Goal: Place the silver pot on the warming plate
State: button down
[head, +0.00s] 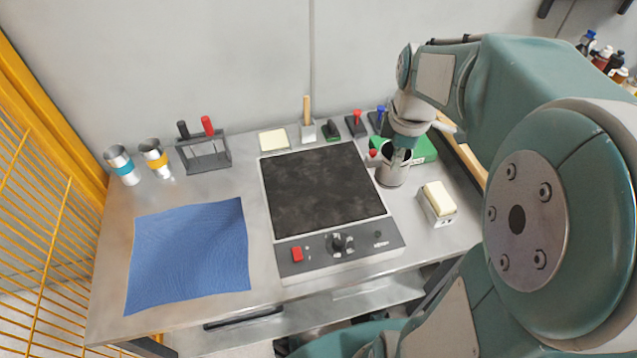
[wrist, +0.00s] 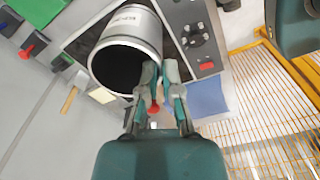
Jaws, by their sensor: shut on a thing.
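The silver pot (head: 392,174) is upright at the right edge of the warming plate in the head view. It also shows large in the wrist view (wrist: 135,28), with its dark open mouth toward the camera. My gripper (head: 402,143) is shut on the pot at its rim side; the fingers (wrist: 160,80) show in the wrist view. A small red part (wrist: 153,107) shows between the fingers. The warming plate (head: 320,190) has a dark square top and a front panel with a red switch and knob. Whether the pot's base touches anything is unclear.
A blue cloth (head: 190,250) lies at left. Two cups (head: 122,165) and a tool rack (head: 204,152) stand behind it. A green box (head: 423,150) is behind the pot, and a butter-like block in a holder (head: 439,201) is to its right. A yellow fence (head: 40,235) stands at far left.

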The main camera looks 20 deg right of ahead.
jog(key=shift+w+a+f+n, duration=0.1)
jog(key=shift+w+a+n, duration=0.1)
jog(key=shift+a+n, duration=0.1)
jog(key=shift+w+a+f, duration=1.05)
jog(key=shift+a+f, duration=0.9)
jog(key=shift+f, duration=0.2)
jog(key=shift+w+a+f, duration=1)
jog(key=shift+a+f, duration=0.9)
jog(key=shift+f, duration=0.2)
jog(key=shift+w+a+f, duration=1.05)
jog(key=shift+a+f, duration=0.9)
jog(key=shift+f, duration=0.2)
jog(key=c, duration=0.8)
grip_release()
jog(key=shift+f, duration=0.1)
